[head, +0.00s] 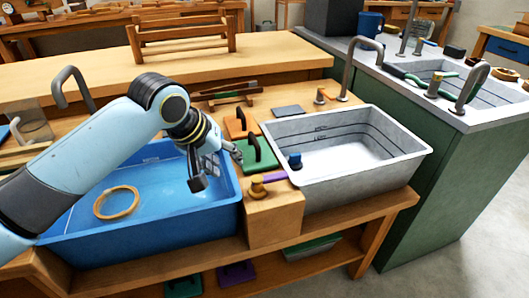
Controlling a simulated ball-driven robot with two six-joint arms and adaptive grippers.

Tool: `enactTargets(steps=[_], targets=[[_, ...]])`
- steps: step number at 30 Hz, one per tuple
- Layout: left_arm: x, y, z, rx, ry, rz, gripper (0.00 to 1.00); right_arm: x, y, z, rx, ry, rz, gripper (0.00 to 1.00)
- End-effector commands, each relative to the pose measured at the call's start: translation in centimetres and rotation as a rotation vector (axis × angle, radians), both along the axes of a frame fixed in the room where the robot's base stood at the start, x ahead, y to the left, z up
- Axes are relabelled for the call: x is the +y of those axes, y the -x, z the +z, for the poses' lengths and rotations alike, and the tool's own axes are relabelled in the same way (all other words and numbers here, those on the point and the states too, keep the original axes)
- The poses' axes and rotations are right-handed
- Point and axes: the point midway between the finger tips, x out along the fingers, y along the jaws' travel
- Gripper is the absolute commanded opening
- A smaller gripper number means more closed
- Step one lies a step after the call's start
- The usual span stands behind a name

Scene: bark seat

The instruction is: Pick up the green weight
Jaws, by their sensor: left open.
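The green weight (262,158) is a flat green block with a dark handle on top. In the head view it lies on the wooden bench, between the blue tub and the grey tub. My left gripper (217,169) is open and empty, just left of the green weight, above the right rim of the blue tub. One finger points toward the weight's left edge and covers a little of it; I cannot tell whether they touch. The other finger hangs over the tub. My right gripper is not in view.
An orange weight (237,126) lies behind the green one, and a purple piece (273,177) lies in front. A wooden block (275,212) with a brass knob stands nearer. The blue tub (226,201) holds a wooden ring (117,217). The grey tub (408,160) walls the right side.

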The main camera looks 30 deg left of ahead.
Motion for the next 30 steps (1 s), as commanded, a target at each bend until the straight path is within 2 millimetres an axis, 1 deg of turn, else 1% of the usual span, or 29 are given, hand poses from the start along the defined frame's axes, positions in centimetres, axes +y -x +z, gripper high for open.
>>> enactTargets(steps=[1, 3, 7, 9, 11, 15, 18, 23, 30], targets=[[0.9, -1.8, 1.1, -0.022, 0.033, 0.052, 0.41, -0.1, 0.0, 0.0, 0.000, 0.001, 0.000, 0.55], [1.9, -3.8, 2.4, -0.047, 0.087, 0.127, 0.41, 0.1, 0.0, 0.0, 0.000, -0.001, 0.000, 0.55], [3.5, -6.7, 4.5, -0.082, 0.175, 0.240, 0.41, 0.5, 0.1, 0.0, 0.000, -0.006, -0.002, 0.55], [3.9, -7.7, 4.9, -0.093, 0.205, 0.278, 0.41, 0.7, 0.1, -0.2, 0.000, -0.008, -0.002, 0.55], [4.0, -8.3, 4.5, -0.094, 0.217, 0.291, 0.41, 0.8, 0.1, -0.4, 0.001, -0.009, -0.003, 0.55], [3.8, -9.7, 2.4, -0.093, 0.221, 0.292, 0.41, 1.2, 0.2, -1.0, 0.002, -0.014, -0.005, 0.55], [3.7, -10.6, 1.3, -0.094, 0.219, 0.292, 0.41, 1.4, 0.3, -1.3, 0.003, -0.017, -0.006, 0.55], [3.6, -11.2, 0.3, -0.094, 0.218, 0.290, 0.41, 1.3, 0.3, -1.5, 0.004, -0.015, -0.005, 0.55], [3.0, -12.9, -3.0, -0.093, 0.217, 0.290, 0.41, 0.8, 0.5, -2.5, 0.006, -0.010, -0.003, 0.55]])
